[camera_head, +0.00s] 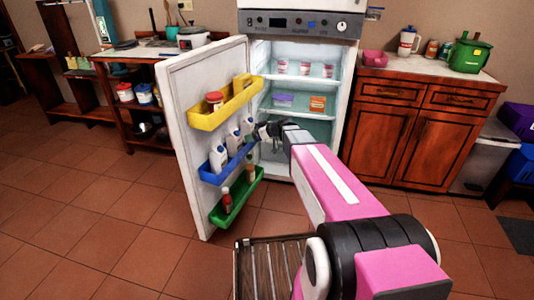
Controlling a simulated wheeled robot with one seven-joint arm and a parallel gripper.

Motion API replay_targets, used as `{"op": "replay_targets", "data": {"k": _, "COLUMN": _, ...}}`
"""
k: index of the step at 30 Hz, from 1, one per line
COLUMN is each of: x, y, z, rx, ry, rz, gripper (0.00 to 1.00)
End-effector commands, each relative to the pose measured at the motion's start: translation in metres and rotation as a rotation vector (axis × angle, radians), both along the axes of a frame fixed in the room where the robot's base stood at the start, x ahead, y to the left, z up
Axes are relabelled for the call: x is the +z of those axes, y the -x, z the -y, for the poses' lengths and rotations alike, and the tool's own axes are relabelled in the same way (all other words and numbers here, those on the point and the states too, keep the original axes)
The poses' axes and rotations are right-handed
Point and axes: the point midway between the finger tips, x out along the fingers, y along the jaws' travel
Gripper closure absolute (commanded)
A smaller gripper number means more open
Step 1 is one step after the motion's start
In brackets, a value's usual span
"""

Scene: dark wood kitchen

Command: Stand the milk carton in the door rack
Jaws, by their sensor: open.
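The fridge door (185,90) stands open on the left and carries three racks. The blue rack (211,178) in the middle holds several white containers. The nearest white container (218,159) looks like a bottle. The farther one beside my gripper (247,127) is small and partly hidden, and I cannot tell which of them is the milk carton. My gripper (262,131) is open at the far end of the blue rack, close to that farther container. I cannot tell whether they touch.
The yellow rack (208,120) above holds a red-lidded jar (215,100). The green rack (216,217) below holds bottles (227,200). Fridge shelves (292,86) hold cups and boxes. A slatted rack (268,265) lies before me. Tiled floor is clear left of the door.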

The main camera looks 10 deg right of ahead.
Motion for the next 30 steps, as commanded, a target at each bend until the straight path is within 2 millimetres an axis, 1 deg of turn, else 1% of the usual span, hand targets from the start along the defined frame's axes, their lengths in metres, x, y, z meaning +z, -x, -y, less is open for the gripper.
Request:
{"op": "replay_targets", "data": {"k": 1, "x": -0.004, "y": 0.014, "z": 0.002, "rx": -0.004, "ry": 0.015, "rz": -0.043, "gripper": 0.09}}
{"op": "replay_targets", "data": {"k": 2, "x": -0.008, "y": 0.022, "z": 0.003, "rx": -0.009, "ry": 0.027, "rz": -0.077, "gripper": 0.09}}
{"op": "replay_targets", "data": {"k": 4, "x": -0.019, "y": 0.044, "z": 0.007, "rx": -0.029, "ry": 0.063, "rz": -0.176, "gripper": 0.09}}
{"op": "replay_targets", "data": {"k": 8, "x": -0.043, "y": 0.093, "z": 0.022, "rx": -0.106, "ry": 0.158, "rz": -0.395, "gripper": 0.09}}
{"op": "replay_targets", "data": {"k": 9, "x": -0.05, "y": 0.109, "z": 0.029, "rx": -0.141, "ry": 0.193, "rz": -0.462, "gripper": 0.09}}
{"op": "replay_targets", "data": {"k": 11, "x": -0.059, "y": 0.133, "z": 0.039, "rx": -0.204, "ry": 0.247, "rz": -0.563, "gripper": 0.09}}
{"op": "replay_targets", "data": {"k": 12, "x": -0.065, "y": 0.149, "z": 0.047, "rx": -0.253, "ry": 0.285, "rz": -0.627, "gripper": 0.09}}
{"op": "replay_targets", "data": {"k": 14, "x": -0.072, "y": 0.173, "z": 0.06, "rx": -0.338, "ry": 0.345, "rz": -0.718, "gripper": 0.09}}
{"op": "replay_targets", "data": {"k": 15, "x": -0.076, "y": 0.189, "z": 0.07, "rx": -0.399, "ry": 0.384, "rz": -0.772, "gripper": 0.09}}
{"op": "replay_targets", "data": {"k": 18, "x": -0.083, "y": 0.223, "z": 0.093, "rx": -0.561, "ry": 0.474, "rz": -0.881, "gripper": 0.09}}
{"op": "replay_targets", "data": {"k": 21, "x": -0.086, "y": 0.249, "z": 0.113, "rx": -0.71, "ry": 0.544, "rz": -0.948, "gripper": 0.09}}
{"op": "replay_targets", "data": {"k": 24, "x": -0.086, "y": 0.265, "z": 0.127, "rx": -0.82, "ry": 0.59, "rz": -0.982, "gripper": 0.09}}
{"op": "replay_targets", "data": {"k": 27, "x": -0.086, "y": 0.272, "z": 0.135, "rx": -0.884, "ry": 0.612, "rz": -0.996, "gripper": 0.09}}
{"op": "replay_targets", "data": {"k": 30, "x": -0.086, "y": 0.274, "z": 0.137, "rx": -0.906, "ry": 0.621, "rz": -0.999, "gripper": 0.09}}
